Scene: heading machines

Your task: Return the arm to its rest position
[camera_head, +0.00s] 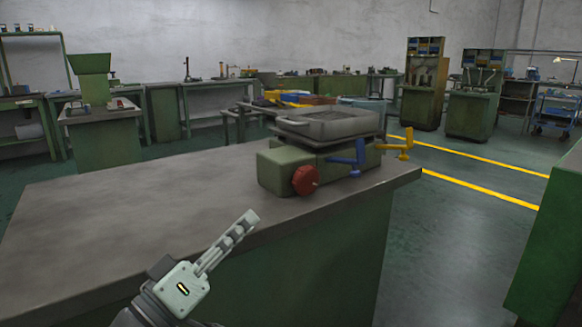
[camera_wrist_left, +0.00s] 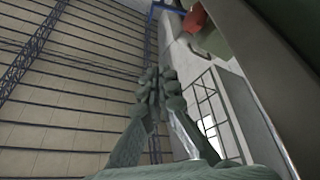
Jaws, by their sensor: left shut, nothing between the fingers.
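My left gripper (camera_head: 245,225) shows in the head view at the lower middle, in front of the near edge of the grey-topped bench (camera_head: 110,205). Its fingers are together and hold nothing. They point up and to the right. In the left wrist view the gripper's fingertips (camera_wrist_left: 158,85) meet, with the ceiling and a wall behind them. The bench edge (camera_wrist_left: 250,90) runs along the right of that view. My right gripper is not in view.
A green machine (camera_head: 283,170) with a red knob (camera_head: 305,180), a grey tray (camera_head: 330,124) and blue and yellow handles stands at the bench's right end. A green cabinet (camera_head: 550,240) stands at the right. Open floor (camera_head: 440,240) lies between.

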